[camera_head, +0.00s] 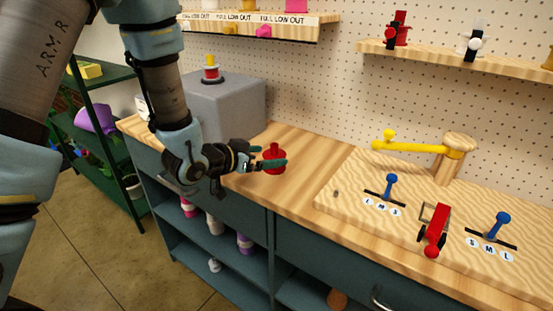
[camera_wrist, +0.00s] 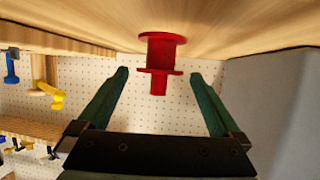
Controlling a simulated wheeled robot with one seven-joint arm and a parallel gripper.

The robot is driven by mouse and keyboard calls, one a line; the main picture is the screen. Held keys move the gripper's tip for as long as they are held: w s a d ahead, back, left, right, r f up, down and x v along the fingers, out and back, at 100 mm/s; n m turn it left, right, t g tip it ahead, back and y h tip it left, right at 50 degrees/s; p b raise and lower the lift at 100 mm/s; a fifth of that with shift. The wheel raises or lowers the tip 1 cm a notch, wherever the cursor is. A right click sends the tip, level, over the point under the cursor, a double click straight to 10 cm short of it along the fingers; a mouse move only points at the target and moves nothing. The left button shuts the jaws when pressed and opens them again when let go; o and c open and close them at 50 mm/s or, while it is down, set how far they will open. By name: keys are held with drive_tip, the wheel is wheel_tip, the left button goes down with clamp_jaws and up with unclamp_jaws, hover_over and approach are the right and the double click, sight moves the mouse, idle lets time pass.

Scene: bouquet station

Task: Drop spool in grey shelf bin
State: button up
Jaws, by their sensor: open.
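A red spool (camera_head: 274,153) stands on the wooden counter in the head view. In the wrist view, which shows the counter at the top, the same red spool (camera_wrist: 161,50) sits centred between the two green fingertips. My gripper (camera_head: 272,164) is open beside the spool, low over the counter; its fingers (camera_wrist: 160,74) are apart, with a gap to the spool on each side. A large grey box (camera_head: 232,105) stands on the counter behind my arm; it also fills the right of the wrist view (camera_wrist: 285,110). I cannot tell whether it is the grey shelf bin.
A wooden lever board (camera_head: 330,190) covers the counter's right. Wall shelves (camera_head: 452,59) hang on the pegboard. Shelves under the counter hold several spools (camera_head: 215,224). A green rack (camera_head: 100,80) stands left.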

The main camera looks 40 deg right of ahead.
drive_tip(key=b+v, duration=0.1)
drive_tip(key=v, duration=0.5)
drive_tip(key=shift+a, duration=0.1)
